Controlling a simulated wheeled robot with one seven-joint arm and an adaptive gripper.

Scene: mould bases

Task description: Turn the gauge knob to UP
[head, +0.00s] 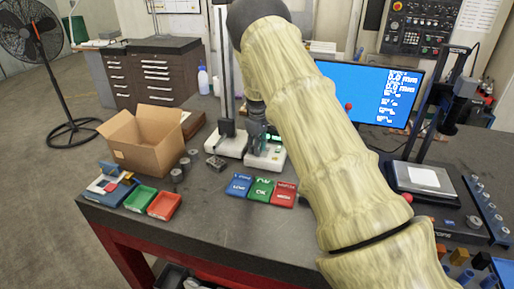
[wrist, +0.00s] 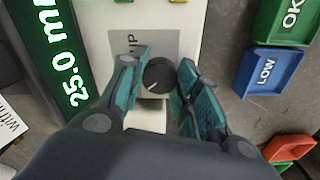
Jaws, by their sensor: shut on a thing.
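The gauge knob (wrist: 159,75) is a round black dial with a pale pointer mark, which points toward the lower left of the wrist view. It sits on a grey plate (wrist: 160,42) where the letters UP show just left of the knob. My gripper (wrist: 163,70) is shut on the knob, one teal finger on each side. In the head view the white-based gauge (head: 266,158) stands on the dark table, its green display partly visible; the knob is hidden there behind my arm.
Blue, green and red labelled bins (head: 262,190) lie in front of the gauge. A lit green 25.0 display (wrist: 52,50) is left of the knob. A cardboard box (head: 145,140) and a monitor (head: 365,90) are also on the table. Bare table lies at the front.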

